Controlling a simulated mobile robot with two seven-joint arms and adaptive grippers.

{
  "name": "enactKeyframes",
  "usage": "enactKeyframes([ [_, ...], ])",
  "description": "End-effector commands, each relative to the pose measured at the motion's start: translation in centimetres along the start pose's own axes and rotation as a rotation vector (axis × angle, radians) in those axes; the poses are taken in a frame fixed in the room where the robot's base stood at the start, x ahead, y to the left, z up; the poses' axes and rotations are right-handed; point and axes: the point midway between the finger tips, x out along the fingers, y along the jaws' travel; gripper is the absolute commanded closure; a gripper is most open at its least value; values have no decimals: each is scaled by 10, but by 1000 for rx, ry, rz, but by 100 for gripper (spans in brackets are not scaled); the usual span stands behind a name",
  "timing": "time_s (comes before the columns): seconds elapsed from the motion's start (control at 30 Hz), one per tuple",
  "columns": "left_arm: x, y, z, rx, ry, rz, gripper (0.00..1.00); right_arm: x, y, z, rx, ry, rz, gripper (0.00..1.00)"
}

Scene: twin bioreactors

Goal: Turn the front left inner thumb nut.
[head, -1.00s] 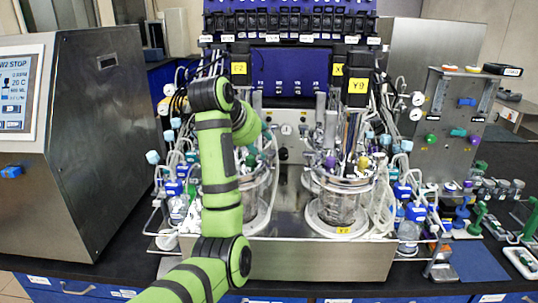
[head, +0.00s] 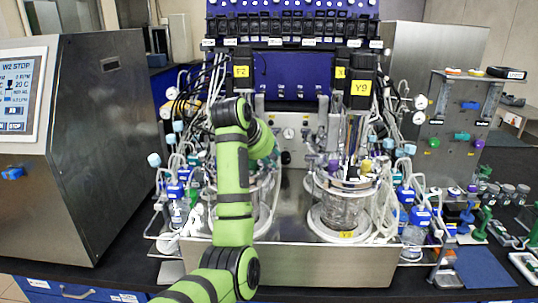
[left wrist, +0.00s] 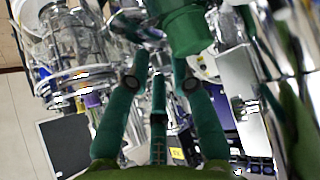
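The left bioreactor vessel (head: 262,205) stands on the steel base, partly hidden behind my left arm. Its head plate is crowded with tubes and fittings, and I cannot single out the front left inner thumb nut in either view. My left gripper reaches over this vessel; its fingers are hidden behind my arm in the head view. I see nothing clearly held there. A dark green cylinder (left wrist: 186,28) lies just beyond the fingertips. My right gripper is out of view.
The right bioreactor vessel (head: 343,207) stands close beside, with tubes around it. A steel cabinet with a screen (head: 70,140) is at the left. A blue-black rack (head: 292,75) rises behind. Small fittings and a blue mat (head: 482,268) lie at the right.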

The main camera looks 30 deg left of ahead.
Motion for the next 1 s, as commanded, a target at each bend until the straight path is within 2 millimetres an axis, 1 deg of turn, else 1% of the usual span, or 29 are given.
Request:
enactKeyframes([
  [0.27,-2,-2,-3,-6,10,-12,100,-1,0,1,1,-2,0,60],
  [0.47,-3,-1,-5,-45,15,-55,100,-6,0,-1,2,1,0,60],
  [0.67,-4,2,-7,-135,16,-144,100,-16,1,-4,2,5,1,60],
  [1.0,-4,8,-9,-318,18,-324,100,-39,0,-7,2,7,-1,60],
])
